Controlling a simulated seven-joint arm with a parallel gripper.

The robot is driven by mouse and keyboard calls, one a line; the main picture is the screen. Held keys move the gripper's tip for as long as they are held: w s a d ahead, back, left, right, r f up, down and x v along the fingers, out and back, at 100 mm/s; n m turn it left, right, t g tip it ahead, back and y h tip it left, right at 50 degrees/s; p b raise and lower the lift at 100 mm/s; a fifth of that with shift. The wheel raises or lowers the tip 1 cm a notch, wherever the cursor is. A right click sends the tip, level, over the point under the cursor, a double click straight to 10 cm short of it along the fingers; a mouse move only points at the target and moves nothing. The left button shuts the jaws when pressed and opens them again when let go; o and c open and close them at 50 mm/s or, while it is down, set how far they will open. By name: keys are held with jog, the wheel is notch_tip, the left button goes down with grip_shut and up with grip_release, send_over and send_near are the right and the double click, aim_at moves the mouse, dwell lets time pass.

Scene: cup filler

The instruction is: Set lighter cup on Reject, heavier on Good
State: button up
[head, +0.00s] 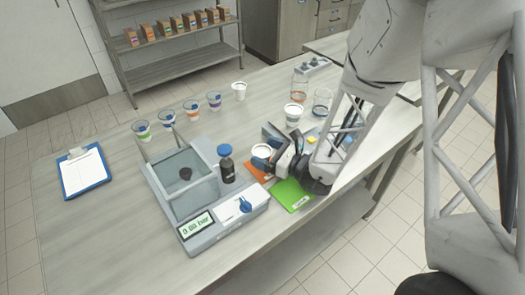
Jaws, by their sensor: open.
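A white cup (263,152) is at the orange mat (256,172), upright; my gripper partly hides it, and I cannot tell whether its base rests on the mat. My gripper (267,149) is open, low over the table, with its fingers around or right beside this cup. The green mat (291,196) lies in front of it near the table edge, bare, with a small label too small to read. Another white cup (293,115) stands behind my gripper. A third white cup (239,90) stands farther back.
Glass jars (321,103) stand near my arm. A clipboard (84,172) lies far left.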

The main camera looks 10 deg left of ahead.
jog(key=shift+v, duration=5.35)
jog(key=s+r+n+g+h, duration=0.5)
jog(key=s+r+n+g, duration=0.4)
jog(key=s+r+n, duration=0.25)
jog(key=s+d+r+n+t+h, duration=0.2)
jog(key=s+d+r+n+h, duration=0.2)
jog(key=d, duration=0.4)
jog(key=s+d+r+n+t+h, duration=0.2)
jog(key=s+d+r+n+h, duration=0.3)
jog(key=d+r+n+h, duration=0.1)
jog(key=shift+s+d+r+n+t+h, duration=0.2)
jog(key=shift+d+r+n+t+h, duration=0.15)
jog(key=shift+d+h, duration=0.6)
jog(key=shift+o, duration=0.2)
jog(key=shift+f, duration=0.1)
